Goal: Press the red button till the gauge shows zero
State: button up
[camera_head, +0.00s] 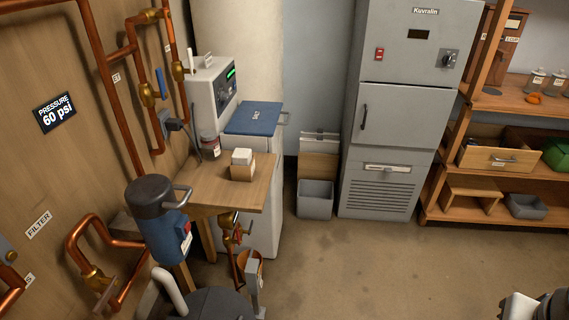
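I cannot make out a clear red button. A blue filter housing (168,235) with a dark cap stands at the lower left and bears a small label with a red patch (186,240). A small red switch (379,54) is on the front of the tall grey cabinet (397,110). No dial gauge can be told for sure. A dark sign (56,113) on the wall reads "PRESSURE 60 psi".
Copper pipes (110,80) with brass valves run along the left wall. A wooden side table (205,185) juts out beside the white machine (213,88). A grey bin (315,199) and wooden shelves (500,210) stand at the back. The middle floor (390,270) is clear.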

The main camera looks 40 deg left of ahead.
aim_at(187, 226)
jog(key=u, duration=0.05)
jog(key=i, duration=0.7)
jog(key=u, duration=3.65)
jog(key=k, duration=0.95)
jog(key=i, duration=0.95)
jog(key=u, duration=0.1)
